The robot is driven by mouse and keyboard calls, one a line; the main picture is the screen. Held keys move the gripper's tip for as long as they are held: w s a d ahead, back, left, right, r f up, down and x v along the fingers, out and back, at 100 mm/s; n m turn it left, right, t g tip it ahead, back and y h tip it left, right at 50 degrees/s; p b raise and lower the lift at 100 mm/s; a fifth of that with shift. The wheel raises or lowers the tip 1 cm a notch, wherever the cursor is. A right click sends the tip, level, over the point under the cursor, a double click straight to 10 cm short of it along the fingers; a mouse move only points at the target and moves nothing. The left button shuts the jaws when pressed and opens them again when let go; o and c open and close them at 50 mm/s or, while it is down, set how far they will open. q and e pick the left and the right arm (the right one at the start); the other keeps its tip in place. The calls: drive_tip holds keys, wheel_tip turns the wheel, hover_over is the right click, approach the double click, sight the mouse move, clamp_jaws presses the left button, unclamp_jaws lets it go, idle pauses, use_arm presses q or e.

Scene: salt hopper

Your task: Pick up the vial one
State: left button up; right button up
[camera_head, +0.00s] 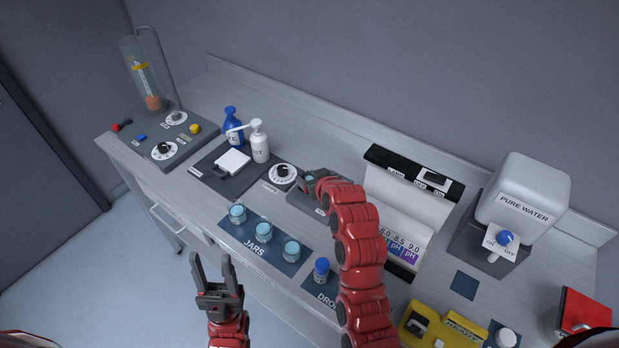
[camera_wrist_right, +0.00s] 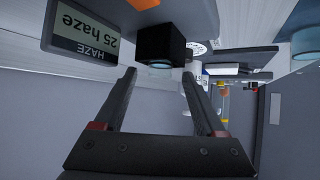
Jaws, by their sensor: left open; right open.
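No label reading vial one is legible. A pale-blue round top (camera_wrist_right: 160,65) shows in a black block (camera_wrist_right: 161,45) in the right wrist view; it may be a vial, but I cannot tell. My right gripper (camera_wrist_right: 160,76) is open, its fingertips on either side of this block, with nothing clearly gripped. In the head view my right gripper (camera_head: 309,181) is over the dark grey device behind the jars, and its own arm hides part of that device. My left gripper (camera_head: 211,270) is open and empty in front of the table edge.
Three blue-topped jars (camera_head: 263,231) stand on a JARS mat, with a blue-capped dropper bottle (camera_head: 321,270) to their right. A haze display (camera_wrist_right: 82,32) reads 25 haze. A pH chart stand (camera_head: 405,215) and water dispenser (camera_head: 523,198) are right of the arm.

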clamp_jaws()
idle(0.4)
